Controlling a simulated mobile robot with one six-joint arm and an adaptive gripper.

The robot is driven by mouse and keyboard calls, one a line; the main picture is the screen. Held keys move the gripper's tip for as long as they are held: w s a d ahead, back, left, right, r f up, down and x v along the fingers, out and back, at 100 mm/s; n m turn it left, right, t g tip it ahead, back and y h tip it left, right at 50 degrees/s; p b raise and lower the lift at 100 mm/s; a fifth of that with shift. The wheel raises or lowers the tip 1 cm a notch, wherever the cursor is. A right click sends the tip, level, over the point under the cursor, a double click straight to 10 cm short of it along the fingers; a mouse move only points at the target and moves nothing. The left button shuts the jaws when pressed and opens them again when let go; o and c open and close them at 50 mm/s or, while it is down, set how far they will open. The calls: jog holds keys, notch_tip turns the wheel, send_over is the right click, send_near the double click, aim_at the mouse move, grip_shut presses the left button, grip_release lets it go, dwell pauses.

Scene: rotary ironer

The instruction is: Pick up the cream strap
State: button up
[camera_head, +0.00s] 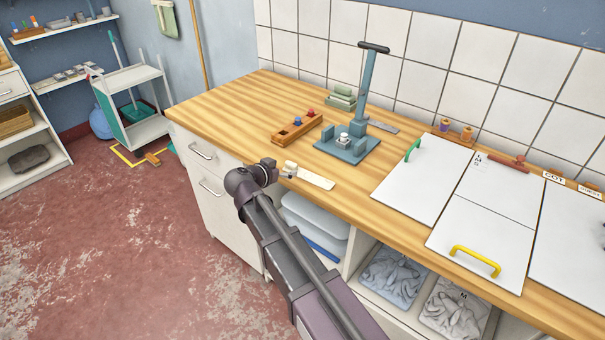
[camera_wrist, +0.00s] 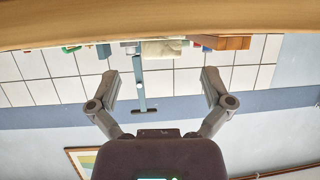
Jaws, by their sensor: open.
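The cream strap (camera_head: 316,179) lies flat on the wooden worktop near its front edge. A pale piece shows at the strap's left end, partly behind my gripper; I cannot tell if it belongs to the strap. My gripper (camera_head: 277,171) is at the worktop's front edge, just left of the strap. In the wrist view, which is upside down, my gripper (camera_wrist: 163,85) is open with its fingers wide apart and nothing between them. A cream piece (camera_wrist: 161,48) shows beyond the fingers at the worktop edge, probably the strap's end.
A blue-grey press with a tall lever (camera_head: 349,145) stands behind the strap. White panels (camera_head: 422,180) with green and yellow handles cover the right. The worktop's left end (camera_head: 225,107) is clear.

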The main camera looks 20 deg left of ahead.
aim_at(289, 165)
jog(key=shift+b+x, duration=0.75)
jog(key=shift+x, duration=1.55)
jog(key=shift+w+a+r, duration=0.1)
jog(key=c, duration=1)
